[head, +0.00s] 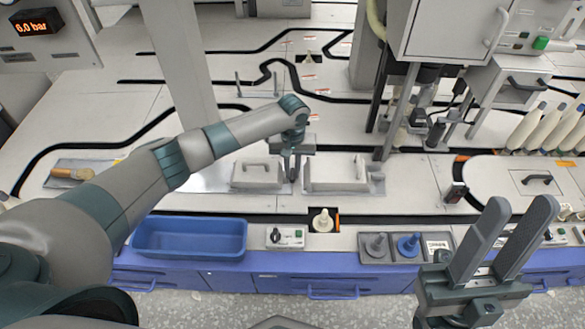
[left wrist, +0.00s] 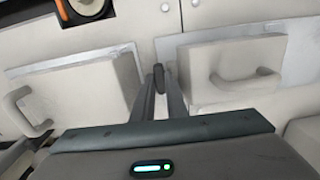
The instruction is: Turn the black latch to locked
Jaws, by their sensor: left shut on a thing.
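The black latch (left wrist: 158,77) is a small dark piece in the gap between two light grey covers with handles. In the left wrist view its end shows between the fingertips of my left gripper (left wrist: 159,93). My left gripper is shut on it, pointing down between the covers. In the head view my left gripper (head: 292,174) hides most or all of the latch, and I cannot tell its turn there. My right gripper (head: 503,232) is open and empty at the lower right, well away from the latch.
The left cover (head: 257,174) and right cover (head: 338,174) stand close on both sides of my left gripper. In front are a blue bin (head: 190,222), a small switch box (head: 287,236), a pale bobbin (head: 322,220) and a grey tray (head: 372,256) with bobbins.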

